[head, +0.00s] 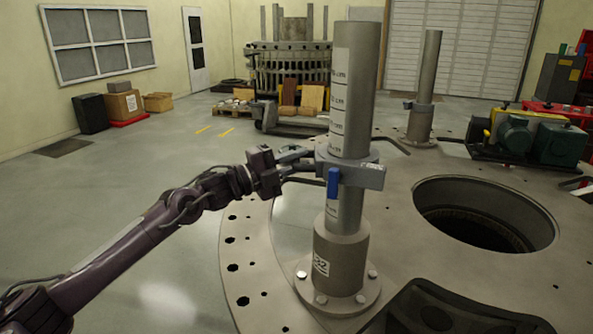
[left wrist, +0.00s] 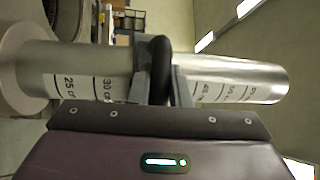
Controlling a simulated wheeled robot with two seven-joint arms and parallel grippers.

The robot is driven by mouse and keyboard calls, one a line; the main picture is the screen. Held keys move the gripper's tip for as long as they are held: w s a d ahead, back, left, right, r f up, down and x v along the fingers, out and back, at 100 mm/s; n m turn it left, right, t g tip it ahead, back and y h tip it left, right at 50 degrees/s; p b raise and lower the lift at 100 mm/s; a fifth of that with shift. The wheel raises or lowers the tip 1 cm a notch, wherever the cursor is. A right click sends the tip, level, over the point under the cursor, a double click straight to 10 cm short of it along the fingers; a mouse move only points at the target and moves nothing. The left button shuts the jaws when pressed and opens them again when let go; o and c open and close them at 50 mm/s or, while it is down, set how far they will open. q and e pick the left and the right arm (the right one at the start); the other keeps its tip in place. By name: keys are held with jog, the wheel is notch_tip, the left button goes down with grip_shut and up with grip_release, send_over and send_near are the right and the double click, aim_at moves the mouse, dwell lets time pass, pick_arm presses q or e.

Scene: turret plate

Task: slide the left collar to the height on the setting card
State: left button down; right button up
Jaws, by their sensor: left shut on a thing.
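The left post (head: 354,90) stands upright in a flanged socket and carries a printed cm scale. The grey left collar (head: 365,175) is around it at about mid-height, with a blue lever (head: 333,182) hanging at its front. My left gripper (head: 303,162) reaches in from the left and is shut on the collar's side. In the left wrist view, a dark rounded grip (left wrist: 160,62) sits between the fingers. Scale marks 25 and 30 show on one side and about 45 to 55 on the other; those between are hidden. I cannot make out a setting card. My right gripper is out of view.
A second post (head: 427,75) with its own collar (head: 419,106) stands farther back. The plate has a large round hole (head: 485,214) to the right. A green and yellow machine (head: 530,135) sits beyond it.

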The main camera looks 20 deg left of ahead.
pick_arm(q)
jog(key=shift+r, duration=0.25)
jog(key=c, duration=1.3)
grip_release()
jog(key=shift+f, duration=0.1)
jog(key=shift+c, duration=0.2)
jog(key=shift+f, duration=0.15)
jog(key=shift+s+a+f, duration=0.15)
jog(key=shift+s+a, duration=0.05)
jog(key=shift+a, duration=0.05)
jog(key=r+b+v, duration=0.1)
jog(key=b+v, duration=0.2)
jog(key=v, duration=0.4)
jog(key=shift+f, duration=0.3)
jog(key=shift+s, duration=0.1)
